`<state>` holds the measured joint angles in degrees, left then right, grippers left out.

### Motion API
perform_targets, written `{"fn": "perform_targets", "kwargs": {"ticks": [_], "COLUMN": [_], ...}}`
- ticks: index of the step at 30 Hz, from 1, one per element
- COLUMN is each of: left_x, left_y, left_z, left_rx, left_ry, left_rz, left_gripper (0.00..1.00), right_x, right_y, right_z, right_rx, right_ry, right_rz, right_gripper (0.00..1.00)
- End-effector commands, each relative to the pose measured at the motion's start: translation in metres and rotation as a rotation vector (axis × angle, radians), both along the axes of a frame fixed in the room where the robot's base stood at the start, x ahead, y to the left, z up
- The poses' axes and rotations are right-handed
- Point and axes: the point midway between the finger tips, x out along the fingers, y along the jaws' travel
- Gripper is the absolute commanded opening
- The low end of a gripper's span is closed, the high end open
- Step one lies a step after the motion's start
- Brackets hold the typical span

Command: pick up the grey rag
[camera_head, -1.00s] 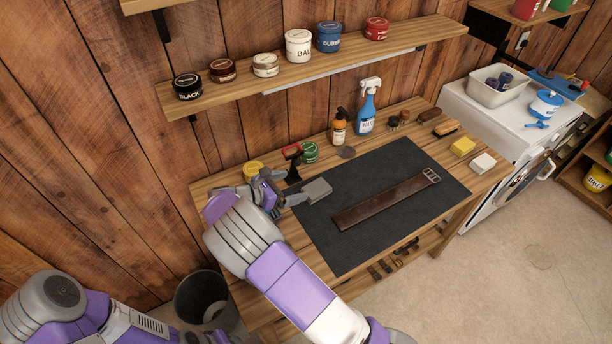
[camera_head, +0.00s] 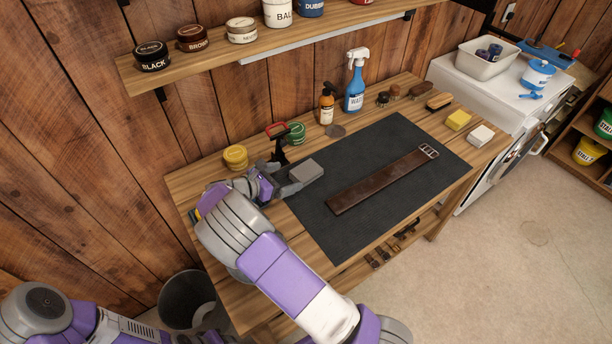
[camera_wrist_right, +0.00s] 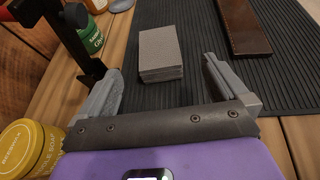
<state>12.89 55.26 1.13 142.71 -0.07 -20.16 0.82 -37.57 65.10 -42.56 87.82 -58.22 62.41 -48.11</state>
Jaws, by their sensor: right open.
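The grey rag (camera_head: 306,170) is a folded, layered block lying on the left part of the dark mat (camera_head: 385,150). It also shows in the right wrist view (camera_wrist_right: 160,52), ahead of the jaws. My right gripper (camera_head: 287,180) is at the mat's left edge, close beside the rag. In the right wrist view the gripper (camera_wrist_right: 162,72) is open, with one finger to each side of the rag's near end and gaps between. Nothing is held. My left arm shows at the lower left, but its gripper is out of view.
A brown leather strap (camera_head: 380,182) lies right of the rag. A yellow tin (camera_head: 235,157), a green tin (camera_head: 295,133) and a black stand with a red top (camera_head: 279,145) are close to my right gripper. Bottles (camera_head: 355,82) stand behind the mat. A shelf (camera_head: 215,60) hangs above.

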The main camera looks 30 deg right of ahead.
Motion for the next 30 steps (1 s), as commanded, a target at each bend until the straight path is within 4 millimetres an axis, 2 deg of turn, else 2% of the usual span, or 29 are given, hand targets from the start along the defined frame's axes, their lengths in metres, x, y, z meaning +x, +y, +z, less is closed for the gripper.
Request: {"fn": "perform_targets", "kwargs": {"ticks": [3,11,17,21,27,28,30], "left_x": [0.000,0.000,0.000,0.000,0.000,0.000,0.000], "left_y": [0.000,0.000,0.000,0.000,0.000,0.000,0.000], "left_z": [-0.004,-0.007,-0.017,-0.019,-0.018,-0.018,-0.018], "left_rx": [0.000,0.000,0.000,0.000,0.000,0.000,0.000], "left_ry": [0.000,0.000,0.000,0.000,0.000,0.000,0.000], "left_rz": [0.000,0.000,0.000,0.000,0.000,0.000,0.000], "left_gripper": [0.43,0.43,0.43,0.43,0.43,0.43,0.43], "right_x": [0.003,0.006,0.013,0.016,0.016,0.016,0.016], "right_y": [-0.017,-0.030,-0.052,-0.067,-0.069,-0.069,-0.069], "right_z": [-0.008,-0.015,-0.034,-0.039,-0.038,-0.038,-0.038], "right_rx": [0.000,-0.001,-0.001,0.000,0.000,0.000,0.000], "right_ry": [0.000,0.000,0.001,0.000,0.001,0.000,0.000], "right_rz": [-0.001,0.000,-0.001,-0.001,0.000,0.000,0.000], "right_gripper": [1.00,1.00,1.00,1.00,1.00,0.98,0.88]}}
